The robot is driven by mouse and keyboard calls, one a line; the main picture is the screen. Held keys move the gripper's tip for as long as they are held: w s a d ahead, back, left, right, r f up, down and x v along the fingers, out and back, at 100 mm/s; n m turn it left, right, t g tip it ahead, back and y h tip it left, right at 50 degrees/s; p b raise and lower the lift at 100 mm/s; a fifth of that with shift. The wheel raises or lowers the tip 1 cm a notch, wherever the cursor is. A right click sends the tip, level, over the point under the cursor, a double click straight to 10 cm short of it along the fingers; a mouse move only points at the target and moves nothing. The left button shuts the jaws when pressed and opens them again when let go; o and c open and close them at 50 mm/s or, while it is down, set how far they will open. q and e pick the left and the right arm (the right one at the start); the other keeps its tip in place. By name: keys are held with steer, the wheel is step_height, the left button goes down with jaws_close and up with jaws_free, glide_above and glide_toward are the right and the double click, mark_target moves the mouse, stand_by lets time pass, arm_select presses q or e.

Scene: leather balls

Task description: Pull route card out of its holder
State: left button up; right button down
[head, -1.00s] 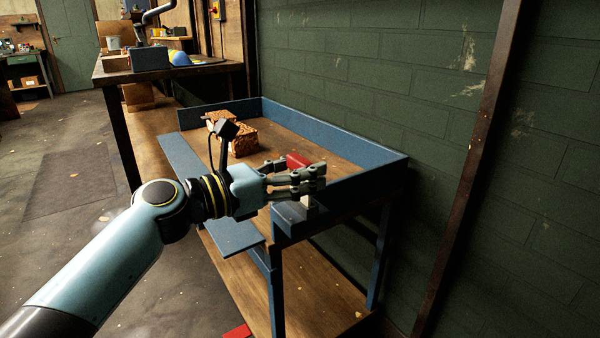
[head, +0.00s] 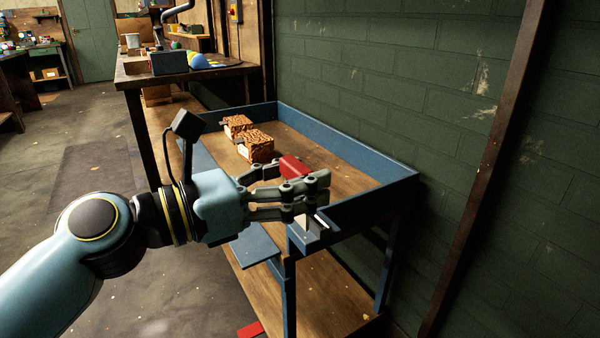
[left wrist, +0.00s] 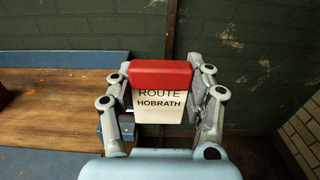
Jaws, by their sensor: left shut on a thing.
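The route card shows in the left wrist view with a thick red top (left wrist: 160,73) and a cream face (left wrist: 160,106) reading "ROUTE HOBRATH". My left gripper (left wrist: 162,88) is shut on it, one finger at each side. In the head view my left gripper (head: 304,184) is above the near corner of the blue-edged bench, with the card's red top (head: 293,167) between its fingers. A small pale piece (head: 317,223) shows below the fingers at the bench corner. The fingers hide most of the card and holder, so I cannot tell whether they still touch. My right gripper is out of view.
The bench has a raised blue rim (head: 345,144) and a wooden top. Two brown patterned blocks (head: 257,147) lie on it. A green brick wall (head: 390,80) stands close behind. A dark table (head: 190,72) with several things is farther back. A red piece (head: 250,330) lies below.

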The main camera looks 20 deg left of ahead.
mark_target(297, 220)
arm_select(q)
steer(key=shift+f+b, duration=1.45)
steer(key=shift+f, duration=0.75)
